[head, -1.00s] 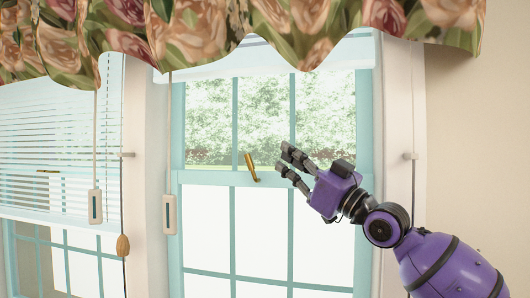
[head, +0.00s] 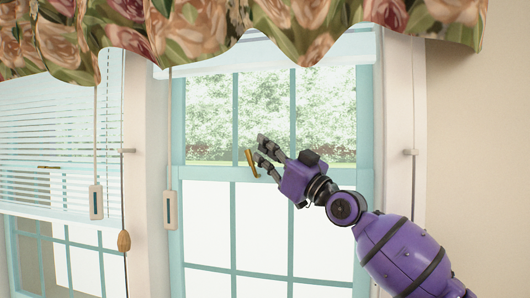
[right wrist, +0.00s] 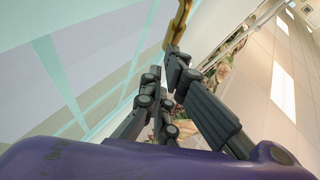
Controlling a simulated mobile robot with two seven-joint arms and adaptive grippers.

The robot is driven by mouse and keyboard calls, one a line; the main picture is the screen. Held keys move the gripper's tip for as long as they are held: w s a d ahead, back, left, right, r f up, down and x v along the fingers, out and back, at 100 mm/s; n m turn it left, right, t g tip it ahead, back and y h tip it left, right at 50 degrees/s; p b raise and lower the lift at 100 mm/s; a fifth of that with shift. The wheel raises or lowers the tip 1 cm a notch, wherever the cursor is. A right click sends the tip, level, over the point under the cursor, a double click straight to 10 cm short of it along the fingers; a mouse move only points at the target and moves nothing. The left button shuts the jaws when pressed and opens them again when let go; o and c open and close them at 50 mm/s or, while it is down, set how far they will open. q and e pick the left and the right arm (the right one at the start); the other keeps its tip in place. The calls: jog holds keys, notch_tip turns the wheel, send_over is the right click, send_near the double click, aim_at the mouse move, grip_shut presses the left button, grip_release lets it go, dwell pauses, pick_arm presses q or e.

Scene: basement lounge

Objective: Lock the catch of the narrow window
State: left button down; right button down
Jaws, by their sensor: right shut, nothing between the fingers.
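The narrow window (head: 205,174) has a pale teal frame and stands in front of me. Its brass catch (head: 251,163) sits on the middle rail, with its lever sticking up and tilted slightly left. My right gripper (head: 261,146) is shut and empty, with its fingertips just right of the catch's lever. In the right wrist view the catch (right wrist: 178,24) shows at the top, close beyond the fingertips of the gripper (right wrist: 172,72). I cannot tell whether they touch. My left gripper is not in view.
A flowered valance (head: 270,28) hangs above the window. A cord with a pale pull (head: 170,210) hangs along the window's left side. Another window with blinds (head: 50,130) is at the left. The bare wall (head: 470,150) is at the right.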

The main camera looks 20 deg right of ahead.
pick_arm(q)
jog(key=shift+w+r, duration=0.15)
pick_arm(e)
jog(key=shift+a+r, duration=0.15)
pick_arm(q)
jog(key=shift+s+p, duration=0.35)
jog(key=shift+p, duration=0.1)
pick_arm(e)
jog(key=shift+w+a+r+n+g, duration=0.1)
jog(key=shift+w+a+n+g, duration=0.1)
jog(key=shift+n+g, duration=0.3)
